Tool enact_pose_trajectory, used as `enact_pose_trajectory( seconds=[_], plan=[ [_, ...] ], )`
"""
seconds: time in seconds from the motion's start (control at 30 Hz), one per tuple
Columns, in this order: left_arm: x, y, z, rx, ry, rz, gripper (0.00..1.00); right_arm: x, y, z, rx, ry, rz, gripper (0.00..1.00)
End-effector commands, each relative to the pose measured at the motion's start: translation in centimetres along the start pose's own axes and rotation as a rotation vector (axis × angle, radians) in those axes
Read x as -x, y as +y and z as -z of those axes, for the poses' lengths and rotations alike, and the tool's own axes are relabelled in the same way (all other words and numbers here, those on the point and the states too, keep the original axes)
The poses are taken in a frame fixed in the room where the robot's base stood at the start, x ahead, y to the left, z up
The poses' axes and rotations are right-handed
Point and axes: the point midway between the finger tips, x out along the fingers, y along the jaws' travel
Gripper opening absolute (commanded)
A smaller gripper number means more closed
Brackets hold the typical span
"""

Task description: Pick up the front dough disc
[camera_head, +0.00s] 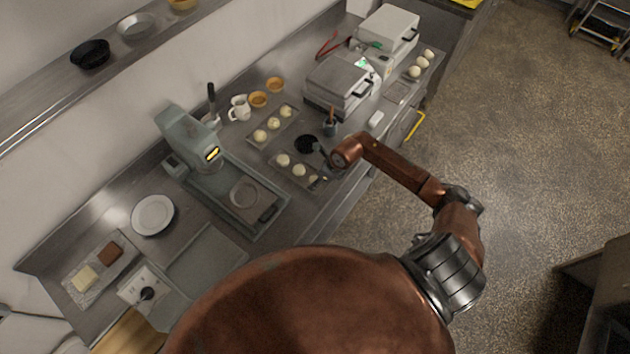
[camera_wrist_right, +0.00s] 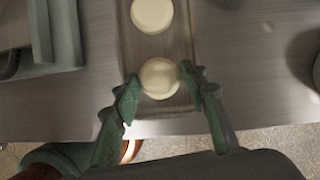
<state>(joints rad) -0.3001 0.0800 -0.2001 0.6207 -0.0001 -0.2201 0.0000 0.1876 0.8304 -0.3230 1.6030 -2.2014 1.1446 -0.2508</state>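The front dough disc (camera_wrist_right: 160,78) is pale and round and lies at the near end of a narrow tray (camera_wrist_right: 181,45) in the right wrist view. My right gripper (camera_wrist_right: 160,82) has one green finger on each side of this disc. The fingers stand apart, very close to its sides; I cannot tell whether they touch it. A second dough disc (camera_wrist_right: 152,14) lies behind it on the same tray. In the head view my right gripper (camera_head: 322,174) is over the front end of the tray, partly hiding the front disc. My left gripper is not in view.
Another tray of dough pieces (camera_head: 273,123) lies behind. The counter's front edge is close to the tray.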

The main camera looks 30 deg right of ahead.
Motion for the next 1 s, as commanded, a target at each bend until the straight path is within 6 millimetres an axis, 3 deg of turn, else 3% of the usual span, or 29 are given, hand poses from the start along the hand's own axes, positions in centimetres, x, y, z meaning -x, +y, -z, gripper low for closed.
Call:
enact_pose_trajectory(
  seconds=[0.1,0.53,0.83,1.0],
  plan=[
    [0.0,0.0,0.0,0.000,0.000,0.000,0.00,0.0,0.0,0.0,0.000,0.000,0.000,0.40],
    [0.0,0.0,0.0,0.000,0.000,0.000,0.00,0.1,0.0,0.0,0.000,0.000,0.000,0.11],
    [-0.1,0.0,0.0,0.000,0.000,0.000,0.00,0.2,-0.1,-0.1,0.000,-0.002,0.001,0.11],
    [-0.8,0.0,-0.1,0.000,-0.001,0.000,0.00,1.4,-0.1,-0.6,0.003,-0.002,0.002,0.11]
  ],
)
